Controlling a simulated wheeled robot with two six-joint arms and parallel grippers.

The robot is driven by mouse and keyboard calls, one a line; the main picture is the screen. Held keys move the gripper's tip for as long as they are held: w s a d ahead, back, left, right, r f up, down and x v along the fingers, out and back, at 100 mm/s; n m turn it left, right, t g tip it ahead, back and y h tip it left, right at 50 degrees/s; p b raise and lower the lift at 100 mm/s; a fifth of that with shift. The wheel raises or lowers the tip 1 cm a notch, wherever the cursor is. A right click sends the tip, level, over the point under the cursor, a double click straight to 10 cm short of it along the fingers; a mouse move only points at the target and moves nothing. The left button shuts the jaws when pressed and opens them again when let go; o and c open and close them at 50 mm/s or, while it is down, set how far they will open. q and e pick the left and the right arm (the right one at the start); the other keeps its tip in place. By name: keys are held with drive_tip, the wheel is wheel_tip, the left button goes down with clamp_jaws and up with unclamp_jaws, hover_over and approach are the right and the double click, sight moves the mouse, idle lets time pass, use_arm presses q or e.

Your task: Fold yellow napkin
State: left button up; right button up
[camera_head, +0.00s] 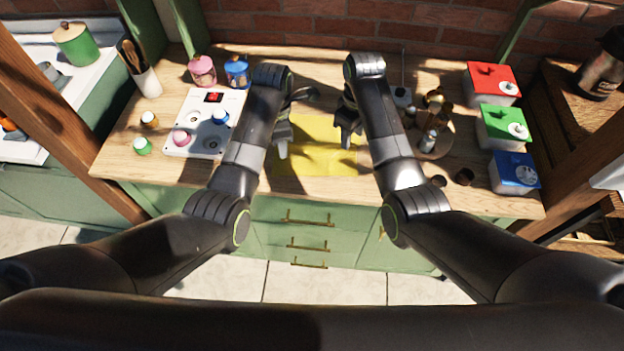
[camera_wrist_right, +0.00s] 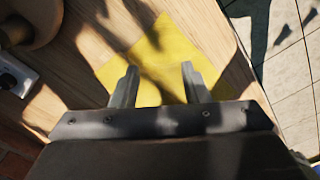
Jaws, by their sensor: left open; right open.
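The yellow napkin (camera_head: 318,158) lies flat and spread out on the wooden table, near the middle of its front edge. It also shows in the right wrist view (camera_wrist_right: 168,52), beyond the fingertips. My left gripper (camera_head: 283,150) is open and empty at the napkin's left side. My right gripper (camera_head: 349,138) is open and empty over the napkin's right side; in the right wrist view its two fingers (camera_wrist_right: 158,82) stand apart. Whether either gripper touches the cloth cannot be told. My arms hide small parts of the table beside the napkin.
A white panel (camera_head: 179,150) with knobs and coloured jars stands left of the napkin. A round wooden tray (camera_head: 441,149) with small bottles is on the right. Red (camera_head: 491,82), green (camera_head: 500,125) and blue (camera_head: 513,172) boxes line the right edge.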

sight(281, 168)
use_arm(q)
drive_tip(key=shift+s+a+f+n+b, duration=0.15)
drive_tip(key=shift+f+n+b, duration=0.05)
drive_tip(key=shift+f+n, duration=1.6)
drive_tip(key=shift+s+a+f+n+b, duration=0.1)
drive_tip(key=shift+a+f+n+b, duration=0.1)
drive_tip(key=shift+f+n, duration=1.6)
use_arm(e)
drive_tip(key=shift+m, duration=0.5)
drive_tip(key=shift+s+f, duration=0.2)
drive_tip(key=shift+f, duration=1.55)
drive_tip(key=shift+s+f, duration=0.15)
drive_tip(key=shift+f, duration=1.55)
drive_tip(key=shift+s+f, duration=0.2)
drive_tip(key=shift+f, duration=1.55)
use_arm(q)
drive_tip(key=shift+f+m, duration=0.5)
drive_tip(key=shift+f, duration=0.05)
drive_tip(key=shift+f, duration=0.15)
use_arm(e)
drive_tip(key=shift+f, duration=0.15)
drive_tip(key=shift+c, duration=0.2)
use_arm(q)
clamp_jaws()
use_arm(e)
drive_tip(key=shift+d, duration=0.1)
clamp_jaws()
